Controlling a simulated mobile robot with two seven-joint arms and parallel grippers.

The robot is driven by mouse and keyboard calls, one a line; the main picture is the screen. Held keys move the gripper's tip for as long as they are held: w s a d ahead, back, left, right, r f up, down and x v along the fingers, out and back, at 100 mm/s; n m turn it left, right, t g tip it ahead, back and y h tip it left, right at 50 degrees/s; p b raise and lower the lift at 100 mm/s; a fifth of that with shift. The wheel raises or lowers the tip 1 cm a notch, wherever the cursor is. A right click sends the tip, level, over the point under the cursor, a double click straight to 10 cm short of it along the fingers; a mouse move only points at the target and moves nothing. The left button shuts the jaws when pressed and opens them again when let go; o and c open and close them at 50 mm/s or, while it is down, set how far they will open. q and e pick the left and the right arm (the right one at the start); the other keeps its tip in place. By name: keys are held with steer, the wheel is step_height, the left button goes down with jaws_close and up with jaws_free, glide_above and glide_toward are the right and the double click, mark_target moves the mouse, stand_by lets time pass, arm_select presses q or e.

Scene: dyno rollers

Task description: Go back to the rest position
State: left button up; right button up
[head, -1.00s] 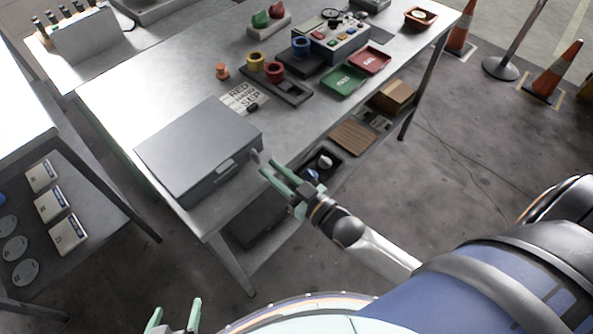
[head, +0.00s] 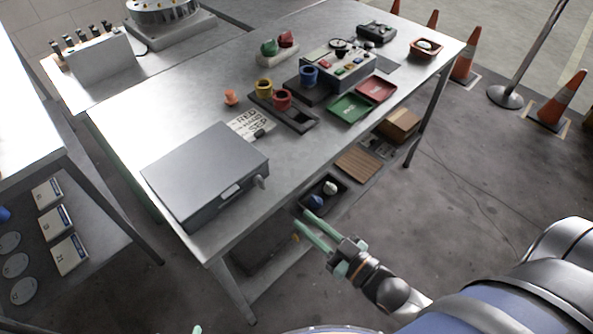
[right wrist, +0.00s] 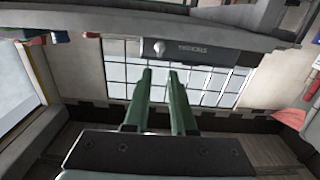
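My right gripper (head: 308,226) hangs in front of the steel table's near edge, low and to the right of the grey metal case. Its two green fingers are apart with nothing between them. The fingers also show in the right wrist view (right wrist: 160,95), apart and empty. My left gripper shows only as a small green fingertip (head: 197,329) at the bottom edge of the head view, so its opening is hidden.
The grey case (head: 205,172) sits shut on the table (head: 190,105). A green tray (head: 350,108), a red tray (head: 377,89) and a control box (head: 338,68) stand farther back. A lower shelf holds a black bin (head: 325,193).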

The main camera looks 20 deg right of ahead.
steer(key=s+f+m+g+h+p, duration=0.1)
steer(key=s+f+g+h, duration=0.1)
steer(key=f, duration=0.4)
steer(key=s+a+f+m+g+h, duration=0.1)
steer(key=s+f+g, duration=0.4)
steer(key=shift+f+g+h+p, duration=0.3)
steer(key=shift+f+h+p, duration=0.05)
steer(key=shift+h, duration=0.05)
steer(key=shift+a, duration=0.1)
